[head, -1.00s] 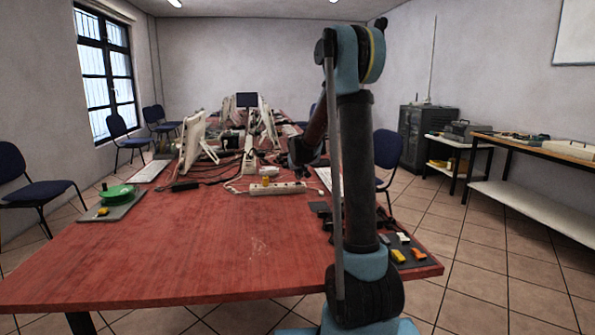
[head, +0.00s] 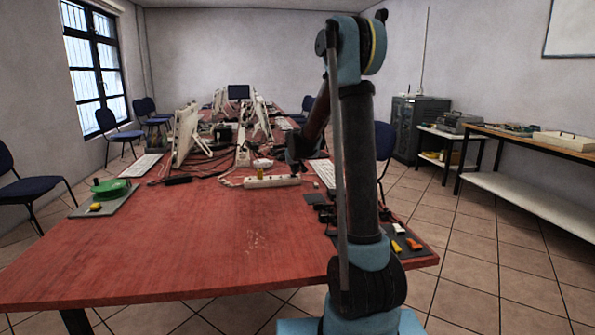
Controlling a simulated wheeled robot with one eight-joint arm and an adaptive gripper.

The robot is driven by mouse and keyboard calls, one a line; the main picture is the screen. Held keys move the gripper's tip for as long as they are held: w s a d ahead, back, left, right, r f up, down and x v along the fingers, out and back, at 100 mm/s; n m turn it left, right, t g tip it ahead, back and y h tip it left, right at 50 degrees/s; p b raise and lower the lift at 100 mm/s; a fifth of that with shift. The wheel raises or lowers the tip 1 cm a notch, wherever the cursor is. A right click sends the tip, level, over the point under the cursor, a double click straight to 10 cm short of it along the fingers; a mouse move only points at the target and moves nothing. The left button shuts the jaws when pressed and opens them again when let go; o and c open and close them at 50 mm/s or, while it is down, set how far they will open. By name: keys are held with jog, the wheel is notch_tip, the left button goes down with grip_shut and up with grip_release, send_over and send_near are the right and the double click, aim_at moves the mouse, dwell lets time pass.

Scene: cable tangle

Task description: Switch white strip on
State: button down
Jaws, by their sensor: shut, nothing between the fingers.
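A white power strip (head: 258,183) lies across the red table, roughly crosswise in the head view. My gripper (head: 296,171) is dark and small in the picture, hanging at the end of my arm by the right end of the strip. It is shut and holds nothing. I cannot tell whether it touches the strip, and it partly covers the view behind it.
Dark cables (head: 215,172) tangle behind the strip, among monitors (head: 185,135) and keyboards (head: 141,165). A green reel (head: 110,186) sits on a grey mat at left. A dark mat with small coloured parts (head: 413,243) lies at right. The table's front is clear.

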jog(key=shift+s+a, duration=0.1)
jog(key=shift+a, duration=0.85)
jog(key=shift+d, duration=0.1)
jog(key=shift+r, duration=0.55)
jog(key=shift+a+r, duration=0.25)
jog(key=shift+r, duration=1)
jog(key=v, duration=1)
jog(key=shift+a, duration=0.3)
jog(key=shift+s, duration=0.1)
